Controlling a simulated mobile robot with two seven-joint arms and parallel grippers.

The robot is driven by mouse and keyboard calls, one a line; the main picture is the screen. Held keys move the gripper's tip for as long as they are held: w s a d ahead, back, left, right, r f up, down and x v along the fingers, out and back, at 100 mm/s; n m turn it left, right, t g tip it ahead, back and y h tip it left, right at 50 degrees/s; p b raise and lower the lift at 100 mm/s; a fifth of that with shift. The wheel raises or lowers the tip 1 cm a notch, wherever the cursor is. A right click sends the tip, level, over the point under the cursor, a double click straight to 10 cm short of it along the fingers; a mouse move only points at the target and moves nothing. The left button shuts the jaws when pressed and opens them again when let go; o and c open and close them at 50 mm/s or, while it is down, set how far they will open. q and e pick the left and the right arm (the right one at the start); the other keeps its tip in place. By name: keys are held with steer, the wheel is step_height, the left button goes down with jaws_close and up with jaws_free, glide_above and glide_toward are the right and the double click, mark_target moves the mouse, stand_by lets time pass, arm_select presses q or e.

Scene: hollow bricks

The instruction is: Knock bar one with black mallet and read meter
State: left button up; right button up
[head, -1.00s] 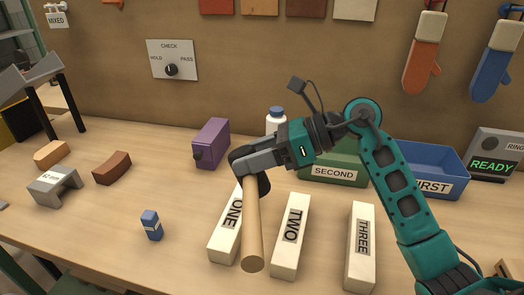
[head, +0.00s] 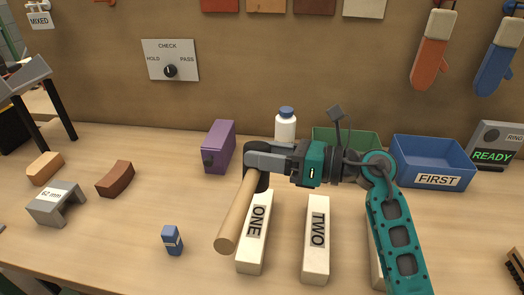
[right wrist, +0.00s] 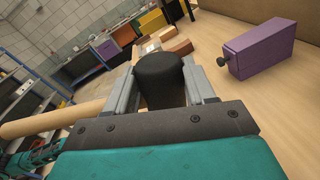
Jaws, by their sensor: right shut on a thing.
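My right gripper (head: 262,160) is shut on the black mallet. Its pale wooden handle (head: 238,212) slants down and left in the head view. In the right wrist view the black mallet head (right wrist: 160,80) sits between the fingers and the handle (right wrist: 50,118) runs left. Bar one (head: 253,250) is a cream bar labelled ONE, below the gripper; the mallet overlaps its far end and left edge, and I cannot tell whether they touch. Bar two (head: 317,262) lies to its right. The meter (head: 497,147) at the far right reads READY in green. My left gripper is out of view.
A blue FIRST bin (head: 430,165), a green bin (head: 352,137) and a white bottle (head: 286,125) stand behind. A purple block (head: 218,147) is left of the gripper. A small blue block (head: 172,240) stands left of bar one. My right arm covers most of bar three.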

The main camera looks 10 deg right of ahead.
mark_target(265, 179)
step_height(265, 179, down, 5)
steer(key=b, duration=0.4)
steer(key=shift+f, duration=0.2)
steer(key=shift+f+b, duration=0.45)
steer(key=shift+f, duration=0.15)
step_height(265, 179, down, 3)
steer(key=b, duration=0.2)
steer(key=shift+b, duration=0.4)
steer(key=shift+r+p, duration=1.35)
steer(key=shift+r, duration=0.25)
